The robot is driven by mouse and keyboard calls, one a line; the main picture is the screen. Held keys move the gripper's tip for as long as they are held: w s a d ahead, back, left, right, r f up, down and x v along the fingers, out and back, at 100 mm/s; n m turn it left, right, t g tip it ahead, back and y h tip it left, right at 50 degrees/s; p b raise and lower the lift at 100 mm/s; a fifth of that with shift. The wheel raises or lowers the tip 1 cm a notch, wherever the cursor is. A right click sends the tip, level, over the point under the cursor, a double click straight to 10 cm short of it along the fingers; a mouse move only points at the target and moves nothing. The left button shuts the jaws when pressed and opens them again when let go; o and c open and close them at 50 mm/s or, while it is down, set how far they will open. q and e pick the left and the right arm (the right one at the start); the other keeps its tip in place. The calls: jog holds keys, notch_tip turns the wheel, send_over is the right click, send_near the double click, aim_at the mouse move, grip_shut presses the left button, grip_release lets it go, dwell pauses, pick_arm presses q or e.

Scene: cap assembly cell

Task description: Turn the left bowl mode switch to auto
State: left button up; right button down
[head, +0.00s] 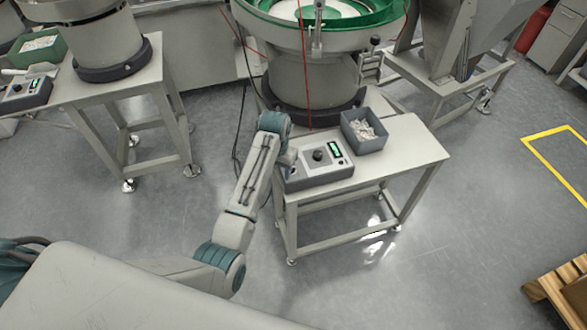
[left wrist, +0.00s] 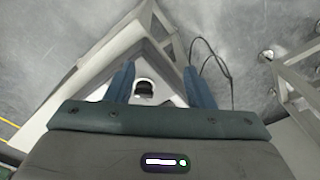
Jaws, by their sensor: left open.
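A grey control box (head: 300,172) with a black knob switch (head: 318,156) and a lit green display (head: 334,148) sits on the table below the middle bowl feeder (head: 312,75). My left gripper (head: 289,159) is at the box's left side, mostly hidden by my own arm in the head view. In the left wrist view its two blue fingers (left wrist: 159,68) are apart and empty. A dark round knob on a pale surface (left wrist: 145,88) shows between them. The gap to the knob and the switch's setting cannot be read. My right gripper is out of view.
A grey bin of small white parts (head: 364,132) stands beside the box, on the right of the table (head: 425,148). Another table at left bears a feeder base (head: 100,38), a similar control box (head: 28,92) and a green bin (head: 38,48). Open floor lies in front.

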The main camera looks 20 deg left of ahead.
pick_arm(q)
jog(key=w+r, duration=0.1)
jog(key=w+d+r, duration=0.1)
jog(key=w, duration=0.1)
jog(key=shift+w+r, duration=0.1)
jog(key=shift+r, duration=0.2)
notch_tip(320, 180, up, 4)
jog(key=w+d+r, duration=0.1)
jog(key=w+d, duration=0.1)
jog(key=shift+m+g, duration=0.3)
jog(key=f, duration=0.5)
jog(key=f+p, duration=0.1)
jog(key=f, duration=0.5)
jog(key=shift+a, duration=0.2)
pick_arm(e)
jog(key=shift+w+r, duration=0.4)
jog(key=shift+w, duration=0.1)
pick_arm(q)
jog(key=c, duration=1)
